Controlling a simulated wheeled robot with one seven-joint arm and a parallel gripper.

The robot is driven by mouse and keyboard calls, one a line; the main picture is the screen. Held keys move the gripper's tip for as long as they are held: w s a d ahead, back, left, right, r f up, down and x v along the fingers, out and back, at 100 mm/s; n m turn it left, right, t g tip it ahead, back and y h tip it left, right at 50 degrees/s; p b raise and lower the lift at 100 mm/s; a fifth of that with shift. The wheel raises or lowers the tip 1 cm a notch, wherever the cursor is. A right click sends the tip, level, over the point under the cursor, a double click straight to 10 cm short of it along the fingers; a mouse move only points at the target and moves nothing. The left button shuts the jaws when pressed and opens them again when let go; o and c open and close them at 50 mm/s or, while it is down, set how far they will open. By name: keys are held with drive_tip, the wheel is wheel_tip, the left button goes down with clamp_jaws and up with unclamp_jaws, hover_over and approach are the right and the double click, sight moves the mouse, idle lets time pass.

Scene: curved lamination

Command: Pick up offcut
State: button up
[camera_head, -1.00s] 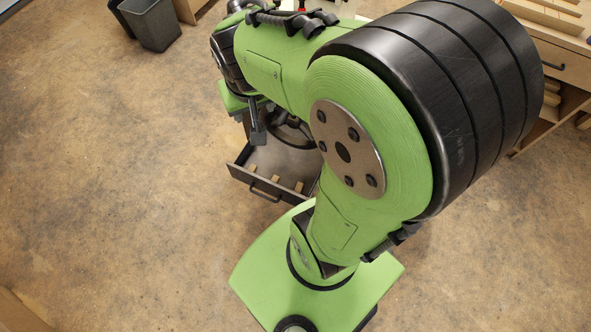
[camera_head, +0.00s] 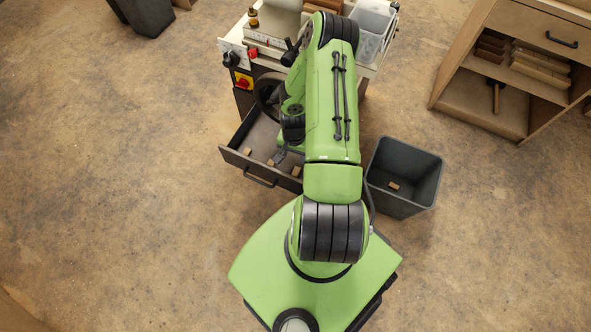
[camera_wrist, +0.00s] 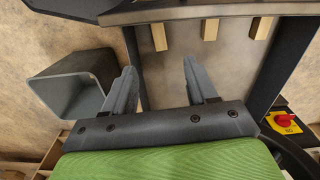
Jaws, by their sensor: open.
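Three small wooden offcuts lie in a row in the open drawer (camera_head: 232,157) near its front: a left one (camera_head: 249,151), a middle one (camera_head: 271,162) and a right one (camera_head: 296,171). The wrist view also shows three offcuts (camera_wrist: 159,37) (camera_wrist: 210,29) (camera_wrist: 260,28) along the drawer's front wall (camera_wrist: 200,12). My gripper (camera_head: 281,155) is over the drawer, partly hidden by my arm in the head view. In the wrist view its two grey fingers (camera_wrist: 160,70) are spread apart with nothing between them, and the offcuts lie beyond the fingertips.
A dark bin (camera_head: 425,180) stands right of the drawer with an offcut (camera_head: 394,186) inside. The drawer belongs to a machine with a red-and-yellow switch (camera_head: 243,84) and a clear box (camera_head: 371,30) on top. A wooden shelf unit (camera_head: 505,55) stands at right. Open floor lies left.

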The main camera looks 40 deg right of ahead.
drive_tip(key=b, duration=0.3)
hover_over(295, 175)
wheel_tip(295, 175, down, 9)
drive_tip(key=shift+a+f, duration=0.1)
drive_tip(key=shift+f, duration=0.1)
wheel_tip(295, 175, down, 6)
drive_tip(key=b, duration=0.3)
drive_tip(key=shift+r, duration=0.35)
clamp_jaws()
